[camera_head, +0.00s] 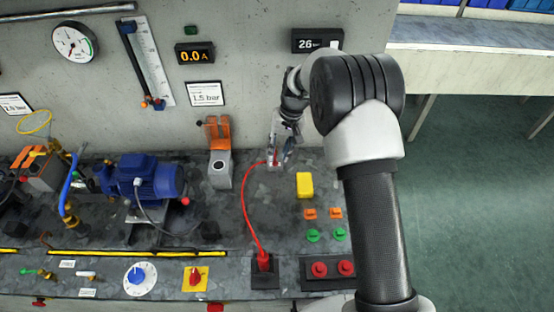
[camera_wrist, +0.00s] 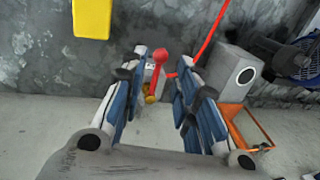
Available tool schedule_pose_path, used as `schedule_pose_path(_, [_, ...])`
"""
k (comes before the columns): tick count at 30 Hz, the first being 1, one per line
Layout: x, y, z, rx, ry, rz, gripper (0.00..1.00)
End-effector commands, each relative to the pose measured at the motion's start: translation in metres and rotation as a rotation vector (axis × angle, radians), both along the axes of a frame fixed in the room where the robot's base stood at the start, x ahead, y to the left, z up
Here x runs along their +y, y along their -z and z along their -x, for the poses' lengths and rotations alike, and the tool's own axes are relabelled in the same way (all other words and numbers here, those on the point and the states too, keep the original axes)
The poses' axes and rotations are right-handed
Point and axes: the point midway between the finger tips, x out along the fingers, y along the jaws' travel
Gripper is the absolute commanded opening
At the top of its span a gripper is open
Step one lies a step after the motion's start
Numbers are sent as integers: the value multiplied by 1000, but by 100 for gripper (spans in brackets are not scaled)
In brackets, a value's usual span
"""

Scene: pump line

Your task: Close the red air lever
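The red air lever (camera_wrist: 158,68) shows in the wrist view as a red handle with a rounded end, above a small brass fitting (camera_wrist: 150,98). My gripper (camera_wrist: 162,60) is open, with one blue-padded finger on each side of the lever. The lever lies in the gap between the fingertips; I cannot tell whether either finger touches it. In the head view my gripper (camera_head: 283,148) points down at the back of the bench, near the wall, and mostly hides the lever.
A red hose (camera_head: 246,205) runs from beside the gripper to a red plug (camera_head: 263,262). A grey block with an orange bracket (camera_head: 218,168) stands to the left, and a yellow box (camera_head: 304,185) to the right. A blue motor (camera_head: 148,180) is farther left.

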Motion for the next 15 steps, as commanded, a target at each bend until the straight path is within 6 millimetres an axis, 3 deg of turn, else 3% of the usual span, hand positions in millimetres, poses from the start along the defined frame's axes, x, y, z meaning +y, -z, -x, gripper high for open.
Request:
schedule_pose_path(6, [6, 29, 0, 1, 0, 0, 28])
schedule_pose_path(15, [7, 35, 0, 0, 0, -1, 28])
